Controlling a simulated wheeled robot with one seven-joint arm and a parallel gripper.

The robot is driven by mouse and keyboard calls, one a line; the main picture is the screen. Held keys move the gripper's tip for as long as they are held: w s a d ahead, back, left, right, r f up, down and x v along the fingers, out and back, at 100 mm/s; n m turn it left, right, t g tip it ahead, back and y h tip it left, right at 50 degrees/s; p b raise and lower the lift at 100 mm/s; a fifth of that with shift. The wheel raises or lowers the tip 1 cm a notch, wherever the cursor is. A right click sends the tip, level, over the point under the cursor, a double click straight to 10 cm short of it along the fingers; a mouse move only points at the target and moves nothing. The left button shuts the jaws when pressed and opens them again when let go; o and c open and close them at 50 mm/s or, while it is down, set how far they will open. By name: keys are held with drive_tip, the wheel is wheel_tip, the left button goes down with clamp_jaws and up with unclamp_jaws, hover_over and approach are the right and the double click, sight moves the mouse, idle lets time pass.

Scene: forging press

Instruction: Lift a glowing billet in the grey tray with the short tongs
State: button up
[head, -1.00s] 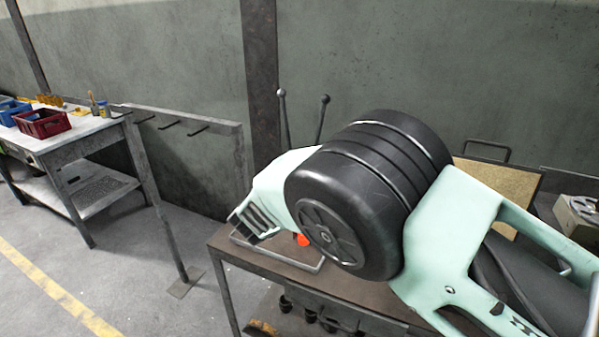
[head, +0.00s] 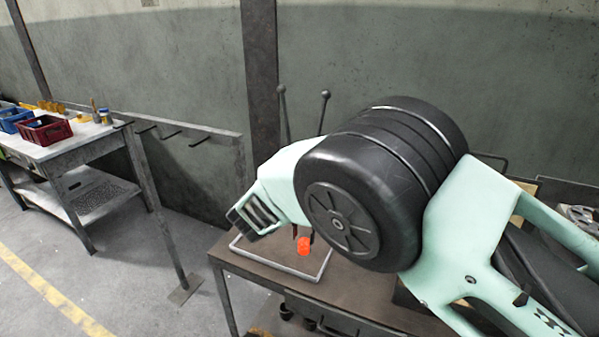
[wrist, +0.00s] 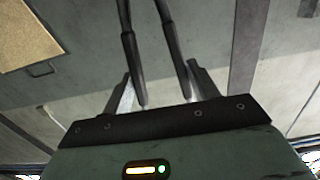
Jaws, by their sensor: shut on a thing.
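The short tongs stand upright in my gripper (wrist: 160,90); their two dark handles (wrist: 130,65) run between its fingers in the wrist view. In the head view their ball-ended handles (head: 282,105) rise behind my arm. One orange glowing billet (head: 304,246) shows below my wrist, within the outline of the grey tray (head: 283,269). Dark tong ends seem to flank the billet. I cannot tell whether it is clear of the tray floor.
The tray is on a brown table (head: 262,266) with things on a lower shelf. At left a grey workbench (head: 75,150) carries a red crate (head: 45,132) and a blue crate (head: 12,118). A rack with pegs (head: 190,133) and a dark post (head: 262,80) stand behind.

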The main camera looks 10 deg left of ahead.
drive_tip(key=shift+r+p, duration=1.1)
drive_tip(key=shift+r, duration=1.25)
clamp_jaws()
drive_tip(key=shift+r+p, duration=1.05)
drive_tip(key=shift+r, duration=0.95)
